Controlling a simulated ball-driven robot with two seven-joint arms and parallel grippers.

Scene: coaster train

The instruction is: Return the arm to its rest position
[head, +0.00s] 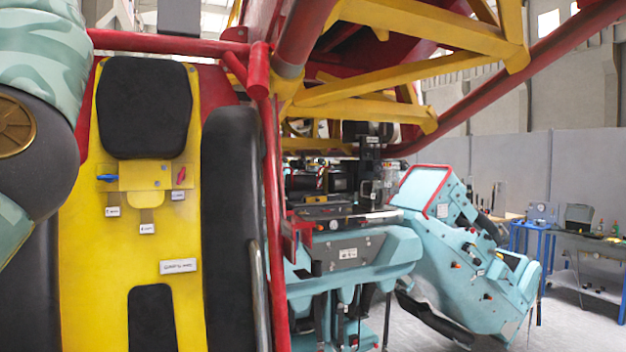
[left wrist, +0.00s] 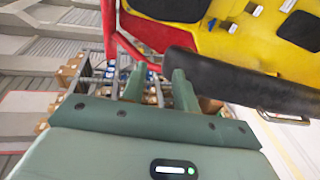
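My left arm (head: 38,110), with a camouflage-patterned shell and a dark joint, fills the left edge of the head view and covers part of the yellow seat panel (head: 100,245). My left gripper (left wrist: 158,78) shows in the left wrist view, with its two green fingers apart and nothing held between them. A black padded bar (left wrist: 235,82) of the coaster passes close to the right finger; I cannot tell whether they touch. The left gripper is outside the head view. My right arm and right gripper are in neither view.
A red frame tube (head: 270,200) and a black side pad (head: 230,200) stand right of the panel. Yellow beams (head: 400,80) cross overhead. A teal machine (head: 465,250) stands at the right. Behind it are a workbench (head: 590,245) and open floor (head: 575,330).

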